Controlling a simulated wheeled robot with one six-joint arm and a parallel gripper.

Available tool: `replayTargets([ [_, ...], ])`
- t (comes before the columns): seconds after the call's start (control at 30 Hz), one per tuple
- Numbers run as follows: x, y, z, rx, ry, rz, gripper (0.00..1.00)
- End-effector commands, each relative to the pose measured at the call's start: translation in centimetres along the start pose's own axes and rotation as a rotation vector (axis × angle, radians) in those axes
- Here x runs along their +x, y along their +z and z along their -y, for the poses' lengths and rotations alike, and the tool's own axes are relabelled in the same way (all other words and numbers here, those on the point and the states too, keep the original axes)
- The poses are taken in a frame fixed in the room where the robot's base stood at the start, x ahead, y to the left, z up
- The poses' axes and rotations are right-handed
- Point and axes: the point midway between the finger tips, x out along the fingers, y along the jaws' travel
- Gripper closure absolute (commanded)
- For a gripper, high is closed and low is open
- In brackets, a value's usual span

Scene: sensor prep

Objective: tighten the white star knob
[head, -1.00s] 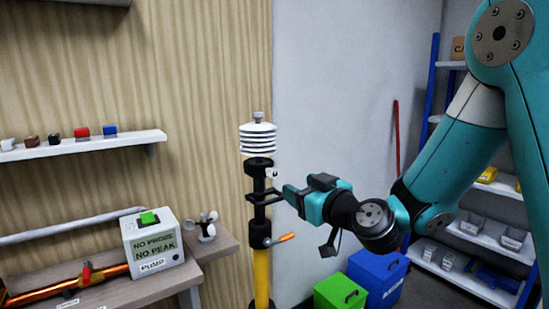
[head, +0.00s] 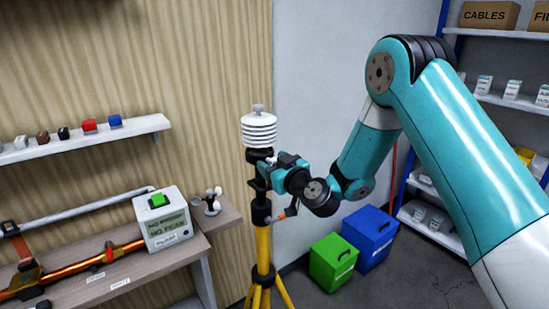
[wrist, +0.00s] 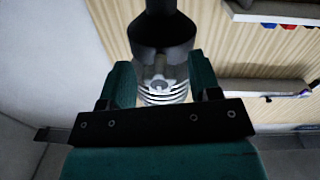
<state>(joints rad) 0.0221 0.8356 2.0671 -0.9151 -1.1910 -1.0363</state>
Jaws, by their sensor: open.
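The white ringed sensor shield (head: 259,132) sits on top of a black mast (head: 260,212) with a yellow tripod below. My gripper (head: 263,172) is at the black part of the mast just under the shield. In the wrist view, upside down, my open fingers (wrist: 162,84) stand apart with a pale star-shaped knob (wrist: 160,82) showing between them, beside the shield rings (wrist: 166,97). I cannot tell whether the fingers touch it. In the head view the knob is largely hidden by my gripper. An orange-handled lever (head: 281,216) is lower on the mast.
A workbench at left holds a white box with a green button (head: 162,217) and a small cup anemometer (head: 212,200). A wall shelf (head: 85,140) carries small coloured knobs. Green (head: 333,262) and blue (head: 370,237) bins stand right of the tripod.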

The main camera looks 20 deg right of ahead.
Motion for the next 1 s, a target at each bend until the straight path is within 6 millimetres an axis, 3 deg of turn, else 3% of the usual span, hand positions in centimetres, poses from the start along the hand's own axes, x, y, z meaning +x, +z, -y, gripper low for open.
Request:
replayTargets([
  [0.2,0.01,0.06,0.00,0.000,0.000,0.000,0.43],
  [0.4,0.00,0.04,-0.02,0.000,0.000,0.000,0.89],
  [0.43,0.00,0.04,-0.02,0.000,0.000,0.000,0.92],
  [0.77,-0.01,0.02,-0.03,0.038,0.000,0.001,0.92],
  [1.0,-0.02,0.04,-0.05,0.174,0.000,0.007,0.92],
])
